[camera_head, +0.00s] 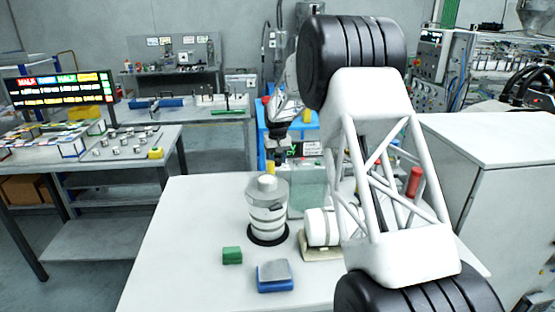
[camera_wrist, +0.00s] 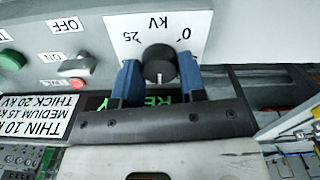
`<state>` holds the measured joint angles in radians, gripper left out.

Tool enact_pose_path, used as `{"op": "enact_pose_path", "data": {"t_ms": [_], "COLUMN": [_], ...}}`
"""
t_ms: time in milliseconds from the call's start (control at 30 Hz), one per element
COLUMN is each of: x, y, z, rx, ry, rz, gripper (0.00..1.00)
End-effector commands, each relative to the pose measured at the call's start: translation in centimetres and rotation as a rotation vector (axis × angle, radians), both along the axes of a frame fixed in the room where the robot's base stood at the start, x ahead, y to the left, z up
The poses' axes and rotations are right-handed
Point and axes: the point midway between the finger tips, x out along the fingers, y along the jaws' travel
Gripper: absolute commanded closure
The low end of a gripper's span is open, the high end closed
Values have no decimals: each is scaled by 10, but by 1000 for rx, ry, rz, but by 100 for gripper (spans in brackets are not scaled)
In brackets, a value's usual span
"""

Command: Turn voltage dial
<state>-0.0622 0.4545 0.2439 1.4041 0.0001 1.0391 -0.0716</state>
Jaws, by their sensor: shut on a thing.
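The voltage dial (camera_wrist: 159,64) is a round black knob with a white pointer line, on a white scale plate (camera_wrist: 185,25) marked 0, 25 and kV, which appears upside down in the wrist view. The pointer line points toward the bottom of the picture. My gripper (camera_wrist: 160,72) has a blue finger on each side of the dial and is shut on it. In the head view my gripper (camera_head: 277,142) is at the front of the blue-framed machine (camera_head: 262,124); the dial cannot be made out there.
A toggle switch (camera_wrist: 75,65), a green button (camera_wrist: 10,60) and a thickness label (camera_wrist: 45,116) are beside the dial. On the white table (camera_head: 180,250) stand a banded cylinder (camera_head: 267,215), a green block (camera_head: 232,255) and a blue-grey block (camera_head: 274,276). The table's front left is clear.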

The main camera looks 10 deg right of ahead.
Motion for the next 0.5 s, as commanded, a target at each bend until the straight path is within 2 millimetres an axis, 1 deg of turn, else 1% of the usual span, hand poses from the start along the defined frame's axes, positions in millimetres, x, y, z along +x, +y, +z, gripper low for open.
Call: {"op": "enact_pose_path", "data": {"t_ms": [167,500], "x": [0,0], "y": [0,0], "z": [0,0], "rx": [0,0], "ry": [0,0], "rz": [50,274], "gripper": [86,86]}}
